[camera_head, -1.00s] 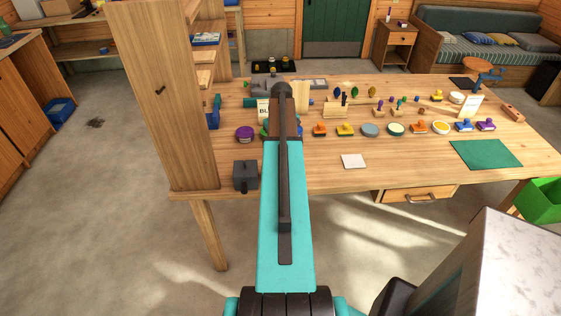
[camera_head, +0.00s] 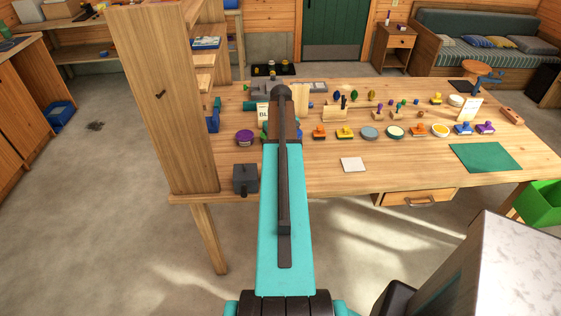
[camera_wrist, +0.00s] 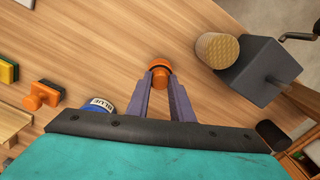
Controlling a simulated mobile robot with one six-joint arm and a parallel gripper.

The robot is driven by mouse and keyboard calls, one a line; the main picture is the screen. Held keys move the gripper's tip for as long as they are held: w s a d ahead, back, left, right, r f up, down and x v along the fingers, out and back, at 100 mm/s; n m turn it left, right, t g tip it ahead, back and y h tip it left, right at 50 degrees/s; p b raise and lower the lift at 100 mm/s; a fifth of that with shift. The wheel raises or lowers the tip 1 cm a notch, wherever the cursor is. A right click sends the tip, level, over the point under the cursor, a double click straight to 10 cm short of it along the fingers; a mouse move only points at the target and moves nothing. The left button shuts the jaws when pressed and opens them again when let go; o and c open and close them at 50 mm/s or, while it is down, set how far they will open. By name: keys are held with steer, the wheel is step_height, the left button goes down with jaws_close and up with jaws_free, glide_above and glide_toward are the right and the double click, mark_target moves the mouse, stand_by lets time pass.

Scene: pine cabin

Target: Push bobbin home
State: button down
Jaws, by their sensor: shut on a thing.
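My gripper (camera_wrist: 160,80) has its two purple-grey fingers drawn together at the tips in the wrist view. They are shut on a small orange round piece (camera_wrist: 160,64) with a dark part, above the wood table. I cannot tell for sure whether this piece is the bobbin. To its right, a tan, textured cylinder (camera_wrist: 217,50) stands against a dark grey box (camera_wrist: 258,72) with a crank. The held piece is apart from both. In the head view my own arm hides the gripper and the held piece.
In the wrist view, a blue-labelled tin (camera_wrist: 98,104) and an orange stamp (camera_wrist: 44,94) lie left of the fingers. The head view shows several stamps and pads, a white card (camera_head: 353,164), a green mat (camera_head: 485,157) and a grey block (camera_head: 245,178) at the table's front left.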

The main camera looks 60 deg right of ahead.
steer(key=shift+r+p, duration=0.95)
steer(key=shift+r, duration=0.9)
